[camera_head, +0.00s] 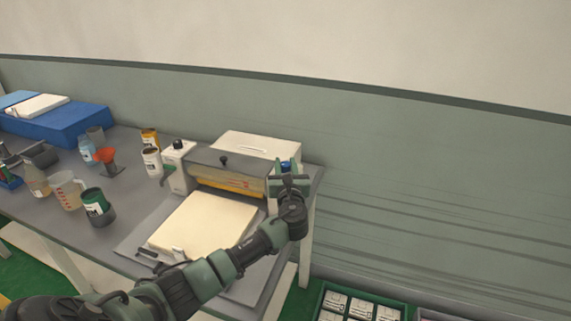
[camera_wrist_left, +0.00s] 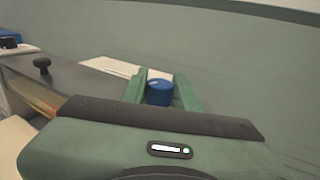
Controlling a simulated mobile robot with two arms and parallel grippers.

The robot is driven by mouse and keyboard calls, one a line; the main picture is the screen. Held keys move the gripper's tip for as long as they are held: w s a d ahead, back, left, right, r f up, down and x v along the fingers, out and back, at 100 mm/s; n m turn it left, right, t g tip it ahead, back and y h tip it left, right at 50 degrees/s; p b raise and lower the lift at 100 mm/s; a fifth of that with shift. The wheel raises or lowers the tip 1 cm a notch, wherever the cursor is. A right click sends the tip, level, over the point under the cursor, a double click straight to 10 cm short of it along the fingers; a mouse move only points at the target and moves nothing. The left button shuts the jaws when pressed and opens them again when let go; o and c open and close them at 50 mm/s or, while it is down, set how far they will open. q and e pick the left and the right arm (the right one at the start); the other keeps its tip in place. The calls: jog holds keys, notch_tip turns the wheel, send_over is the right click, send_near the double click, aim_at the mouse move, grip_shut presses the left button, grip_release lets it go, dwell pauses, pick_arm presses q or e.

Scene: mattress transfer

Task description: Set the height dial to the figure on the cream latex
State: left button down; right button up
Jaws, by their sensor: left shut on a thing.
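The height dial (camera_head: 286,165) is a blue round knob at the right end of the grey roller machine (camera_head: 225,160). It shows as a blue cylinder in the left wrist view (camera_wrist_left: 158,92), between the green fingers of my left gripper (camera_wrist_left: 166,92). In the head view my left gripper (camera_head: 289,182) reaches it from the front and is shut on it. Marks on the dial are not legible. A cream latex slab (camera_head: 205,224) lies on the machine's front bed; I cannot read any figure on it. My right gripper is out of view.
The machine stands on a grey table (camera_head: 100,236). A green crate (camera_head: 360,302) is at lower right. The wall is close behind.

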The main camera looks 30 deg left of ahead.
pick_arm(q)
jog(key=shift+y, duration=0.3)
jog(key=c, duration=1.1)
grip_release()
jog(key=shift+s+d+f, duration=0.1)
jog(key=shift+s+d, duration=0.2)
jog(key=shift+s, duration=0.05)
jog(key=b+v, duration=0.1)
jog(key=v, duration=0.5)
jog(key=shift+s+d, duration=0.3)
